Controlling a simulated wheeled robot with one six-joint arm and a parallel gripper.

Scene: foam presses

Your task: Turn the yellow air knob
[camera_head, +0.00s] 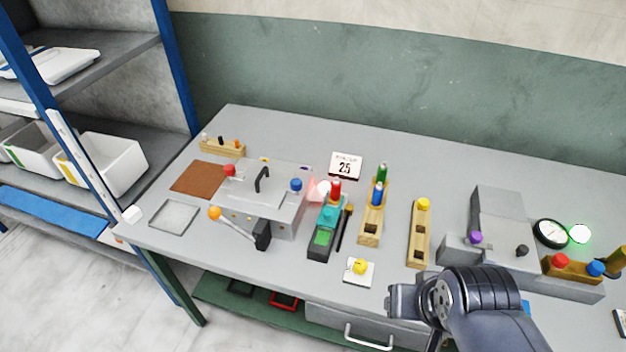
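A yellow knob (360,267) sits on a small white plate (352,279) near the front edge of the table. A second yellow-topped piece (423,204) stands at the far end of a narrow wooden block to its right; I cannot tell from its look whether it is a knob. The end of my arm, with my gripper (398,302), is at the front edge, to the right of and nearer than the white plate, apart from both yellow pieces. The fingertips are not clear, so I cannot tell whether they are open.
A grey press (262,196) with red and blue knobs and an orange-ended lever stands left. A teal device (327,230) and wooden stands (371,226) are central. A grey machine (500,222) with a dial gauge (550,233) stands right. A drawer (350,322) is below the front edge.

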